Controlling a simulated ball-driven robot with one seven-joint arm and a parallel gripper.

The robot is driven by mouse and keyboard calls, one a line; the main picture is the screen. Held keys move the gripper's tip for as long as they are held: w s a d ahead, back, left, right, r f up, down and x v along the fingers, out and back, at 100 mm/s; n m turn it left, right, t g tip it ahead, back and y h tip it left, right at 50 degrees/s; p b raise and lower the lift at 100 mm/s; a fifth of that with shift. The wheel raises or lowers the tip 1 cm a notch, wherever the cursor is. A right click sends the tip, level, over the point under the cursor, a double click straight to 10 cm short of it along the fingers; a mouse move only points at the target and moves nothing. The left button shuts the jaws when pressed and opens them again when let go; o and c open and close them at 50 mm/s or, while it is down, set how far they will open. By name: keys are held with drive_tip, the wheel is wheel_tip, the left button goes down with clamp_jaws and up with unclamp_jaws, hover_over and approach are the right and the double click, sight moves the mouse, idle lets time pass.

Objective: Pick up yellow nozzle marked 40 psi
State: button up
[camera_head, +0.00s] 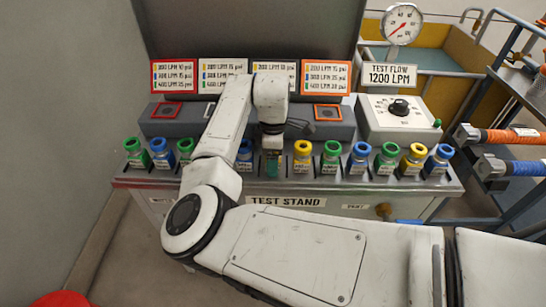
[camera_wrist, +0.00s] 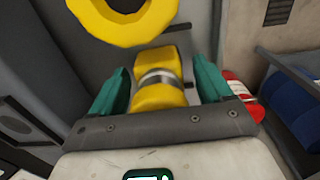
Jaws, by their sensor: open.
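My gripper (camera_head: 271,167) is over the front row of the test stand, its teal fingers pointing down. In the wrist view, the open fingers (camera_wrist: 158,92) stand either side of a yellow piece with a silver band (camera_wrist: 158,78), with gaps visible. A yellow ring (camera_wrist: 125,18) shows above it; I cannot tell whether both belong to one nozzle. In the head view, a yellow nozzle (camera_head: 303,151) stands just right of my gripper and another yellow nozzle (camera_head: 415,155) farther right. Their labels are too small to read, so the 40 psi mark cannot be confirmed.
The test stand (camera_head: 375,188) also holds green (camera_head: 332,152) and blue (camera_head: 361,154) nozzles close beside each other. Label cards (camera_head: 326,75) stand behind. A control box (camera_head: 398,116) with a dial and gauge (camera_head: 401,24) is at the right. Orange and blue hoses (camera_head: 515,136) hang beyond.

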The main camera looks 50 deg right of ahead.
drive_tip(key=shift+f, duration=0.1)
drive_tip(key=c, duration=1.2)
